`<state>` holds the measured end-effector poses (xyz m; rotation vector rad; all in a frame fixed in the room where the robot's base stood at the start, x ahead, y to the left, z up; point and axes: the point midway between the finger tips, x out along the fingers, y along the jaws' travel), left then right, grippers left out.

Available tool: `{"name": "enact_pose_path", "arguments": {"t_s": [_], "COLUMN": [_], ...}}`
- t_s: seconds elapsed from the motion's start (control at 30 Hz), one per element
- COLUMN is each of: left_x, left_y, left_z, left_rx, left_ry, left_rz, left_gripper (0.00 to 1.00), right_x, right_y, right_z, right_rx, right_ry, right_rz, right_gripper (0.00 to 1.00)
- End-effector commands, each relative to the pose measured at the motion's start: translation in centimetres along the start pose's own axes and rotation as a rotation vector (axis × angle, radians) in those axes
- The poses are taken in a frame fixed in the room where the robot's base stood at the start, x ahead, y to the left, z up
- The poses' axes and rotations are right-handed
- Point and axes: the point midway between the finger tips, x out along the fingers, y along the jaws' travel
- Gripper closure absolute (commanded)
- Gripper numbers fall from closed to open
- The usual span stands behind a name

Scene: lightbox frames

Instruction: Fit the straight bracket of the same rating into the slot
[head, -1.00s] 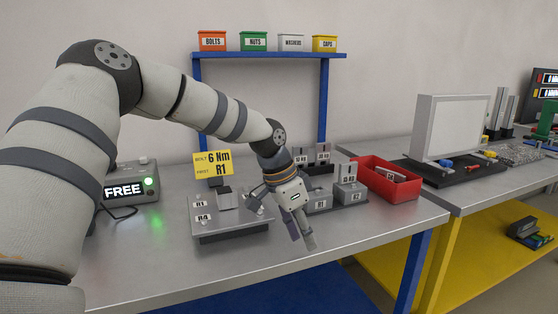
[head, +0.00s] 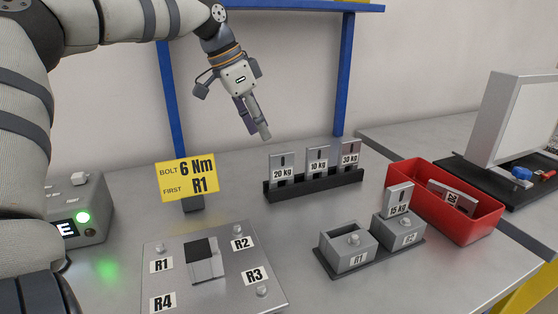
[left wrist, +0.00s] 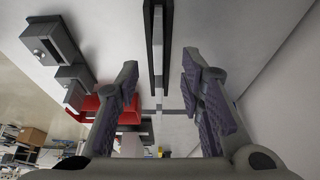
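My left gripper (head: 262,132) is open and empty, pointing down above and left of a black rack (head: 315,187). The rack holds three upright grey brackets: 20 kg (head: 282,163), 10 kg (head: 317,158) and 30 kg (head: 350,153). In the left wrist view the gripper (left wrist: 160,65) has its fingers wide apart, with the rack (left wrist: 152,50) seen between and beyond them. A grey block R1 (head: 350,259) has a dark open slot in its top. Beside it, block R2 (head: 398,232) holds an upright 15 kg bracket (head: 398,197).
A red bin (head: 478,222) at right holds a lying bracket (head: 452,196), its label unclear. A metal plate (head: 240,290) carries bolts R1 to R4 and a small block (head: 203,260). A yellow sign (head: 187,178) and a lit box (head: 80,195) stand left. Blue posts rise behind.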

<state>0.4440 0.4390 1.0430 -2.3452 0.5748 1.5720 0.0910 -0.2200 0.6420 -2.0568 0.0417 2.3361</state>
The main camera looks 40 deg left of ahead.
Motion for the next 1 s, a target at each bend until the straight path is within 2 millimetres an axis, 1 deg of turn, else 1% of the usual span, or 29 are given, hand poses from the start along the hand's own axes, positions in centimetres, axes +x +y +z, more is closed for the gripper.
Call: {"name": "enact_pose_path", "arguments": {"t_s": [0.07,0.2,0.27,0.3,0.43,0.6,0.73,0.93,0.97,1.0], "left_x": [0.6,3.8,5.2,6.0,7.6,11.2,12.2,11.9,11.9,11.9], "left_y": [0.0,0.0,0.0,0.0,-0.1,-0.2,-0.2,-0.2,-0.2,-0.2], "left_z": [0.1,0.1,0.1,0.1,0.0,-0.6,-0.8,-0.9,-0.9,-0.9], "left_rx": [0.001,-0.001,0.000,0.000,-0.001,-0.003,0.000,0.001,0.001,0.001], "left_ry": [-0.001,-0.004,-0.004,-0.007,-0.007,-0.012,-0.004,0.002,0.002,0.002], "left_rz": [0.002,0.005,0.004,0.005,0.005,0.008,0.002,-0.001,-0.001,-0.001], "left_gripper": [0.65,0.65,0.65,0.65,0.65,0.65,0.65,0.65,0.70,0.79], "right_x": [0.0,0.1,0.2,0.5,0.9,2.3,2.5,2.3,2.3,2.3], "right_y": [0.0,0.1,0.1,0.1,0.1,0.1,0.1,0.1,0.1,0.1], "right_z": [0.1,0.1,0.2,0.5,0.9,2.0,2.1,2.0,2.0,2.0], "right_rx": [0.001,0.001,0.001,0.001,0.001,0.001,0.001,0.001,0.001,0.001], "right_ry": [-0.001,-0.004,-0.008,-0.019,-0.036,-0.083,-0.089,-0.084,-0.084,-0.084], "right_rz": [0.001,0.001,0.001,0.002,0.002,0.004,0.004,0.004,0.004,0.004], "right_gripper": [0.60,0.60,0.60,0.60,0.60,0.60,0.60,0.60,0.60,0.60]}}
